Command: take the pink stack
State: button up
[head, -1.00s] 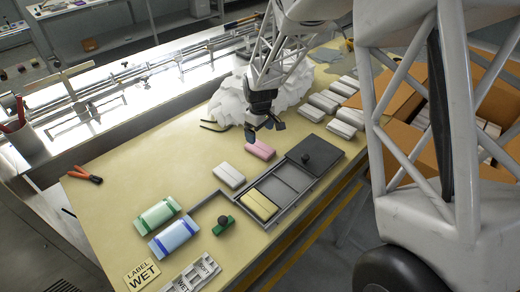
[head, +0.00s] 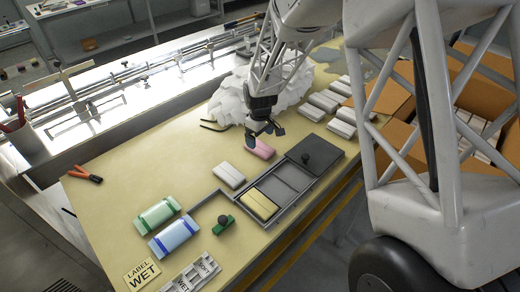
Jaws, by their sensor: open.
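The pink stack (head: 262,150) lies on the tan table, beyond the grey divided tray and to the right of the white stack. My gripper (head: 264,138) is open above and around the near side of the pink stack, its dark fingers overlapping the stack's upper left part in the head view. I cannot tell whether the fingers touch it. The far left corner of the stack is hidden behind the gripper.
A white stack (head: 229,175) lies close by. The grey tray (head: 283,184) holds a yellow stack (head: 261,203); a dark lid with a knob (head: 316,154) covers its far end. A crumpled white heap (head: 232,103) stands behind. Green (head: 158,215) and blue (head: 174,236) packs lie at front left.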

aim_at(260, 147)
jog(key=shift+f, duration=0.1)
jog(key=shift+f, duration=2.5)
jog(key=shift+c, duration=0.2)
jog(key=c, duration=0.9)
